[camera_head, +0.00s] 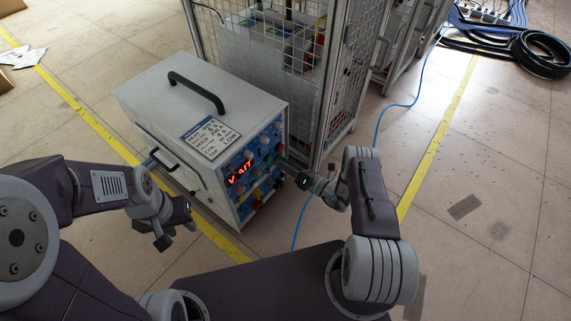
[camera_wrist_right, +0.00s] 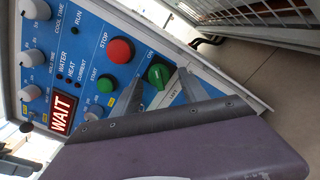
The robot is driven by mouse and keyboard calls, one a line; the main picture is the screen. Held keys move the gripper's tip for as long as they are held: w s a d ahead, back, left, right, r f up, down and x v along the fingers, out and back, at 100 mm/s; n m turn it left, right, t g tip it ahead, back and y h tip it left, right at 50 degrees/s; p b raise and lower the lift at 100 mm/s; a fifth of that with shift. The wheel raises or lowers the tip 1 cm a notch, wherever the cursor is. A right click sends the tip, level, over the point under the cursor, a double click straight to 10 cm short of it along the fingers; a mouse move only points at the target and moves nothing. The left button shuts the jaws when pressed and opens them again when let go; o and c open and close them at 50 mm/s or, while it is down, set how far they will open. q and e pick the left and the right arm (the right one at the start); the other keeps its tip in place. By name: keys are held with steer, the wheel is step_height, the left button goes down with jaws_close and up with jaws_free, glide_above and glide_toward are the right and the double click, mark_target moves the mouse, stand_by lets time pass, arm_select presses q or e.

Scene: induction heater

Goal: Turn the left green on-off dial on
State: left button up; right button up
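The induction heater (camera_head: 190,115) is a white box with a blue control panel facing right. The green on-off dial (camera_wrist_right: 158,74) shows in the right wrist view beside the word ON, near the panel's edge. My right gripper (camera_wrist_right: 160,76) has its fingers apart on either side of this dial, with small gaps visible; I cannot tell if either touches it. In the head view my right gripper (camera_head: 283,163) is at the panel and hides the dial at least partly. My left gripper (camera_head: 177,223) is open and empty, in front of the heater.
A red stop button (camera_wrist_right: 120,50), a green start button (camera_wrist_right: 106,84) and a lit WAIT display (camera_wrist_right: 62,112) are near the dial. A wire-mesh cage (camera_head: 300,60) stands close behind the heater. A blue cable (camera_head: 378,128) runs over the floor.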

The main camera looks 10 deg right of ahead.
steer(key=p+v, duration=0.3)
steer(key=v, duration=0.6)
steer(key=shift+p, duration=0.4)
